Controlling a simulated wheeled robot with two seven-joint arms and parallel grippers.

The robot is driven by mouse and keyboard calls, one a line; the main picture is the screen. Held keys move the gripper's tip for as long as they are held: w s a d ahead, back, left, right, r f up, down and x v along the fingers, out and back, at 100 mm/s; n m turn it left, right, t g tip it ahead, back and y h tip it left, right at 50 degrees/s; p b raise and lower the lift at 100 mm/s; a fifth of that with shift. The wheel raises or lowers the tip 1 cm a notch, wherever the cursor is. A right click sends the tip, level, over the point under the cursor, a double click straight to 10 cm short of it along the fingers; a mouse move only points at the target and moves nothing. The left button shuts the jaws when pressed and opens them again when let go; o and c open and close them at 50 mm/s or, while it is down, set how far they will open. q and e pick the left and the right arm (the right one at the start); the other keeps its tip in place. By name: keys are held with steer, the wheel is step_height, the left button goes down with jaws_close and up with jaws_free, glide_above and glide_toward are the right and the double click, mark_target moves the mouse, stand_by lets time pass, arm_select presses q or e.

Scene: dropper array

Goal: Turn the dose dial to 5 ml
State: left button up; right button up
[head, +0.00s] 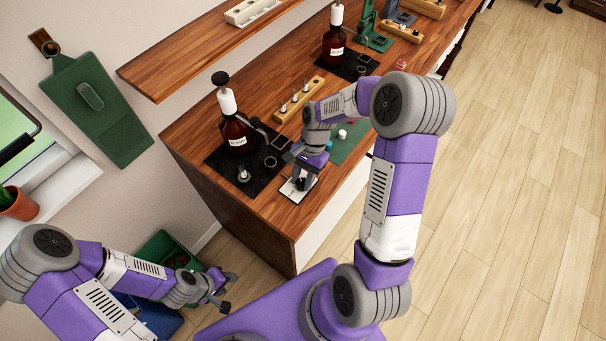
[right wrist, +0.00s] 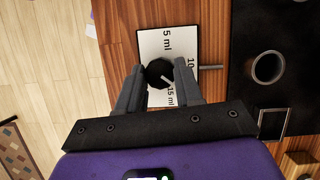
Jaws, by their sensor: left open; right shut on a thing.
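The dose dial is a black round knob (right wrist: 159,72) on a white plate (right wrist: 152,42) marked 5 ml, 10 and 15 ml. In the right wrist view its pale pointer line points down and right, roughly towards the 15 ml label and away from 5 ml. My right gripper (right wrist: 160,73) is shut on the knob, one finger on each side. In the head view the right gripper (head: 300,184) is over the plate (head: 287,191) at the counter's near end, hiding most of the knob. My left gripper (head: 221,292) is open and empty, low beside the counter.
On the wooden counter (head: 190,125), a black mat (head: 219,166) holds a brown bottle (head: 236,133) with a white-collared top. A wooden rack (head: 299,100) of droppers and a green mat (head: 346,148) lie beyond. A green bin (head: 158,247) stands on the floor.

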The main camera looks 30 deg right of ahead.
steer(key=n+g+h+p, duration=0.1)
steer(key=n, duration=0.2)
steer(key=shift+w+a+r+n, duration=0.1)
steer(key=shift+n, duration=0.2)
steer(key=n, duration=0.2)
steer(key=shift+n+g+h+p, duration=0.4)
steer(key=n+h, duration=0.1)
steer(key=n, duration=0.2)
steer(key=n+h, duration=0.1)
steer(key=n, duration=0.2)
steer(key=shift+a+p, duration=0.2)
steer(key=shift+p, duration=0.1)
steer(key=n+h, duration=0.1)
steer(key=n, duration=0.2)
steer(key=n+h, duration=0.1)
steer(key=n, duration=0.2)
steer(key=shift+a+n+h, duration=0.2)
steer(key=shift+n+h, duration=0.1)
steer(key=shift+n, duration=0.1)
steer(key=n+t, duration=0.1)
steer(key=n, duration=0.2)
steer(key=n+t+h+b, duration=0.1)
steer(key=n, duration=0.2)
steer(key=shift+n+h, duration=0.3)
steer(key=shift+a, duration=0.1)
steer(key=o, duration=1)
